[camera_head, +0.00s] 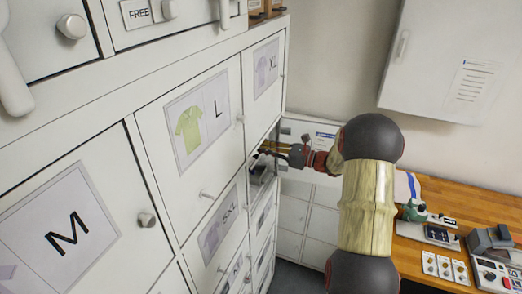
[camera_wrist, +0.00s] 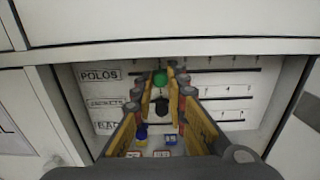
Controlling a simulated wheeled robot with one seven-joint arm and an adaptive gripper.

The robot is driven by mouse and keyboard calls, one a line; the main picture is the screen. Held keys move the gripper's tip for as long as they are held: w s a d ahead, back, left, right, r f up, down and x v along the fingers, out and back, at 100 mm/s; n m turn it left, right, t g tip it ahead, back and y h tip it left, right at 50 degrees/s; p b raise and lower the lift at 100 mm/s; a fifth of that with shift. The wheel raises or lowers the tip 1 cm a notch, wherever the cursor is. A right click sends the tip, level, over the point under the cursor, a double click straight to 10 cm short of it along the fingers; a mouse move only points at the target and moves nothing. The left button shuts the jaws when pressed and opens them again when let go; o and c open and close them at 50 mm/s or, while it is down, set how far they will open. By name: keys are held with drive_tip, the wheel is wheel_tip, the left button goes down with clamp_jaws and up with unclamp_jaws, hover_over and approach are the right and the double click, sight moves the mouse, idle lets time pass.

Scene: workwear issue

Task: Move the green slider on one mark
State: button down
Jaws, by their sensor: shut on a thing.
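The green slider (camera_wrist: 160,77) shows in the wrist view as a round green knob on the top row, labelled POLOS (camera_wrist: 99,75). My gripper (camera_wrist: 161,84) is shut on it, with a fingertip at each side. The row's line and marks (camera_wrist: 222,72) run to the right; the fingers hide the part of the track beside the knob. In the head view my gripper (camera_head: 284,150) reaches into an opening in the locker front, and the green slider cannot be made out there.
Below in the wrist view are a black knob (camera_wrist: 162,108) and a blue knob (camera_wrist: 141,132), partly between my fingers. The compartment's frame is close around my gripper. In the head view, a wooden bench (camera_head: 436,262) with devices stands at right, and locker doors (camera_head: 191,125) at left.

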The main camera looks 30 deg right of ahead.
drive_tip(key=c, duration=1.8)
unclamp_jaws()
drive_tip(key=shift+o, duration=0.2)
drive_tip(key=v, duration=1.2)
drive_tip(key=shift+w, duration=0.1)
